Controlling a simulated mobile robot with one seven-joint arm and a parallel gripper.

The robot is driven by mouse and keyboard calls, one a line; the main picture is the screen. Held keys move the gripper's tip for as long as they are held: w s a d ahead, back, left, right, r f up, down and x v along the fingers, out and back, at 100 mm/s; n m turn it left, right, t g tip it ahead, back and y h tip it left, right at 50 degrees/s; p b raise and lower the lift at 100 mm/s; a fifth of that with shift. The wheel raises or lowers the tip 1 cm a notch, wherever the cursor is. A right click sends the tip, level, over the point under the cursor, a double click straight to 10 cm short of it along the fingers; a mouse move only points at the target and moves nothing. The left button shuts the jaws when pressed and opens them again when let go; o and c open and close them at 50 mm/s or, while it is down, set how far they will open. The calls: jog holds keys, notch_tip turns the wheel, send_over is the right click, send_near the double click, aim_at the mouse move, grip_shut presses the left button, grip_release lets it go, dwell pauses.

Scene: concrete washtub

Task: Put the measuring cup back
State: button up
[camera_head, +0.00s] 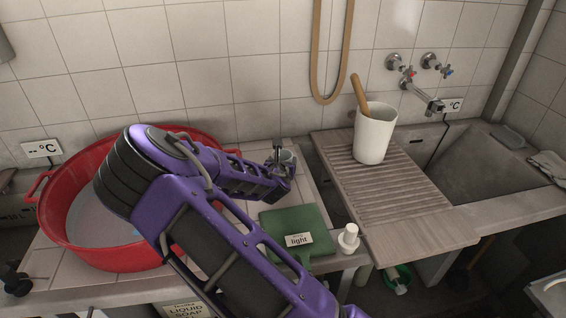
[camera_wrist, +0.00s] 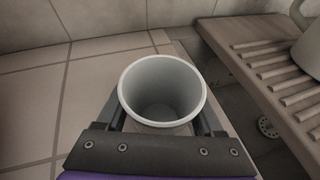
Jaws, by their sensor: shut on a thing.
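The measuring cup, a small grey-white cup, shows from above in the wrist view (camera_wrist: 163,92). It is upright and looks empty inside. My gripper (camera_wrist: 165,125) is shut on it, with a finger at each side. In the head view my gripper (camera_head: 280,165) is at the tiled counter's back right part, left of the wooden washboard, and the cup (camera_head: 287,156) is partly hidden by it. I cannot tell whether the cup's base touches the counter.
A red basin of water (camera_head: 75,245) is at left, partly behind my arm. A green board (camera_head: 310,222) with a "light" card and a white bottle (camera_head: 348,238) are in front. A white container (camera_head: 374,138) with a wooden handle stands on the washboard (camera_head: 400,200). Bare tiles (camera_wrist: 90,95) lie left of the cup.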

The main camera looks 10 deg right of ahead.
jog(key=shift+f, duration=0.15)
jog(key=o, duration=1.4)
jog(key=shift+s+r, duration=0.1)
jog(key=shift+r, duration=0.15)
jog(key=p+v, duration=0.2)
jog(key=v, duration=0.9)
jog(key=shift+s+r, duration=0.15)
jog(key=shift+s, duration=0.25)
